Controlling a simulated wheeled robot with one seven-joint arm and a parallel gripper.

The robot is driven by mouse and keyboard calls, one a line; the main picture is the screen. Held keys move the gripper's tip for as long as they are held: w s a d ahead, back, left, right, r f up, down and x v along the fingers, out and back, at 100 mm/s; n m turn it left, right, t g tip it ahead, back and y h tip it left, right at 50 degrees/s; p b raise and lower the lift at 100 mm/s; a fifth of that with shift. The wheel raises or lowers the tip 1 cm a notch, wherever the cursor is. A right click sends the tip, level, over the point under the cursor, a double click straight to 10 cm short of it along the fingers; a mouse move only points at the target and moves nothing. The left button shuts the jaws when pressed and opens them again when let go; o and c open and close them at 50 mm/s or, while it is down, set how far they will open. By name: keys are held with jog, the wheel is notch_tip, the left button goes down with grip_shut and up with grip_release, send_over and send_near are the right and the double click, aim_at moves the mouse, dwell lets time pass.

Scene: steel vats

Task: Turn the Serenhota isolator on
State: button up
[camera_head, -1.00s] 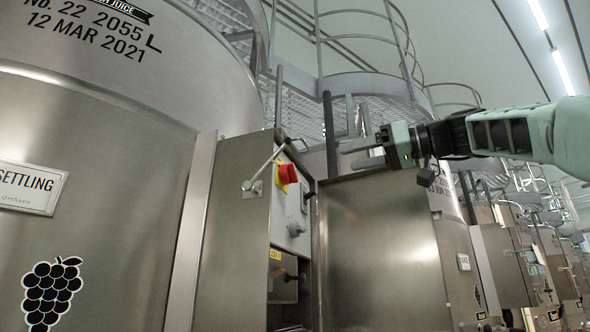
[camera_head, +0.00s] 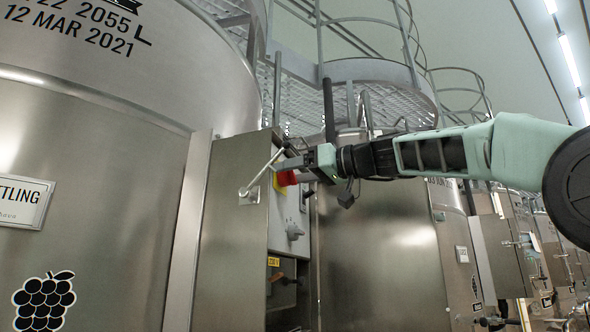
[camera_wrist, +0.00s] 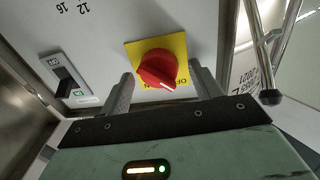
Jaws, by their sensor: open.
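The isolator is a red rotary knob (camera_head: 286,179) on a yellow plate, mounted on a pale panel inside a steel cabinet. In the wrist view the knob (camera_wrist: 157,68) has a white mark near its lower right edge, beside small upside-down lettering partly hidden by the knob. My gripper (camera_head: 290,169) is at the knob. In the wrist view its two open fingers reach toward the plate, one on each side of the knob, with gaps showing. I cannot tell how deep the fingertips reach around it.
The cabinet (camera_head: 228,240) has a lever handle (camera_head: 262,172) close to my gripper's left. A grey knob (camera_head: 293,230) sits lower on the panel, and a black switch (camera_wrist: 67,77) shows in the wrist view. Large steel vats (camera_head: 95,170) surround it.

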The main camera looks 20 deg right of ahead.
jog(key=c, duration=1)
jog(key=shift+o, duration=0.2)
jog(key=m, duration=0.4)
jog(key=m+g+p, duration=0.1)
jog(key=m, duration=0.3)
jog(key=shift+w+d+r+m, duration=0.15)
jog(key=shift+d+m, duration=0.05)
jog(key=shift+m, duration=0.2)
jog(key=m+p, duration=0.2)
jog(key=m, duration=0.2)
jog(key=shift+w+d+m+g, duration=0.1)
jog(key=shift+m+g, duration=0.2)
jog(key=shift+m, duration=0.1)
jog(key=shift+f+m+g+p, duration=0.15)
jog(key=shift+m+p, duration=0.15)
jog(key=shift+m, duration=0.5)
jog(key=shift+f+m+g+p, duration=0.15)
jog(key=shift+m+p, duration=0.1)
jog(key=shift+m, duration=0.55)
